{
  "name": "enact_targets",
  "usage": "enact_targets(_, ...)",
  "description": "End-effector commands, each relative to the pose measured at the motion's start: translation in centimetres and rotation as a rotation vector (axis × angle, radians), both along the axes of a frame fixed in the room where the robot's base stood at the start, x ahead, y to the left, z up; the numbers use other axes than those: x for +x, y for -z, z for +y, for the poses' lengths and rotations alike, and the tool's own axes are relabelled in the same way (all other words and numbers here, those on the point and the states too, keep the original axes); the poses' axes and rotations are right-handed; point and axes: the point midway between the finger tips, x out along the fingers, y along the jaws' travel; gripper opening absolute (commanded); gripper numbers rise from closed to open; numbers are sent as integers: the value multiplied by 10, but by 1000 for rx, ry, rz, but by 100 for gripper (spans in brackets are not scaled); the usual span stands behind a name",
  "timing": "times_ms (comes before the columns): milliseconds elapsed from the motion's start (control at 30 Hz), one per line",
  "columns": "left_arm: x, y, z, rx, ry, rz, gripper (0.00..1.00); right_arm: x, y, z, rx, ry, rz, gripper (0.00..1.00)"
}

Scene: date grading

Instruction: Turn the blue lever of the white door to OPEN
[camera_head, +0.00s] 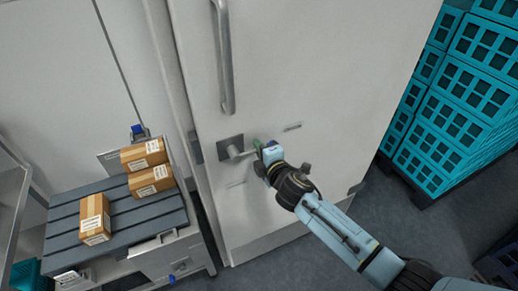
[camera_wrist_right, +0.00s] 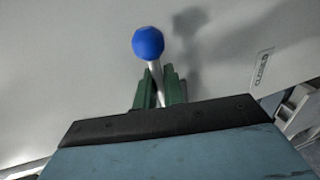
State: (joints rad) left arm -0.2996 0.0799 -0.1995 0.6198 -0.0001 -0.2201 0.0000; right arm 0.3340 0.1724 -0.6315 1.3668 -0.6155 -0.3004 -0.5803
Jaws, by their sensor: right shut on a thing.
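The white door (camera_head: 340,60) fills the middle of the head view, with a dark square lever plate (camera_head: 230,148) on it. The lever's metal shaft (camera_head: 243,153) runs from the plate to the right, roughly level, into my right gripper (camera_head: 257,147). In the right wrist view the lever's round blue knob (camera_wrist_right: 148,43) sticks out beyond the green fingers. My right gripper (camera_wrist_right: 159,92) is shut around the shaft just below the knob. In the head view I cannot clearly tell the knob from the gripper. My left gripper is not in view.
A vertical door handle (camera_head: 226,60) is above the plate. Cardboard boxes (camera_head: 95,216) lie on a grey slatted table (camera_head: 62,217) at left. Teal crates (camera_head: 455,135) are stacked at right. Some floor (camera_head: 400,215) is clear.

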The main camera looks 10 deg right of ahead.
Motion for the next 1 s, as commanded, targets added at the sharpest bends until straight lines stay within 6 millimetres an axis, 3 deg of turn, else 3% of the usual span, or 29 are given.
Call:
enact_targets(567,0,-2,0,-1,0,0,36,0,-3,0,-34,0,-12,0)
enact_targets(600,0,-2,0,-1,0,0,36,0,-3,0,-33,0,-13,13)
enact_targets(700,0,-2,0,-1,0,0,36,0,-3,0,-33,0,-12,26)
enact_targets(1000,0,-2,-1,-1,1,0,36,-1,-3,0,-31,0,-10,26)
